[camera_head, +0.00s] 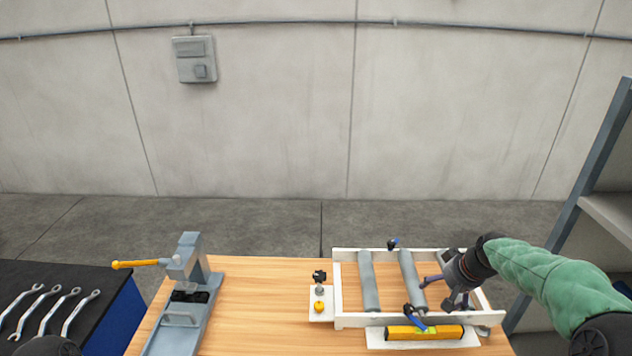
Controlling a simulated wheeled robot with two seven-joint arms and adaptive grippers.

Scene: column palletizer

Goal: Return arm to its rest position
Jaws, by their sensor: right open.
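My right arm, in a green sleeve, comes in from the right. My right gripper (440,291) is open, with its dark fingers spread over the right part of a white frame (345,320) on the wooden table. Nothing shows between its fingers. The frame holds grey rollers (369,281), and the gripper hides part of its right side. A blue-handled piece (415,318) sits at the frame's front rail, and another small blue-and-black piece (392,244) is at the back rail. My left gripper is not in view.
A yellow level (424,332) lies before the frame. A small white plate (320,292) with a black knob and yellow button stands left of it. A grey device (188,275) with a yellow handle is further left. Wrenches (80,312) lie on a dark-topped cabinet. A rack (590,180) stands right.

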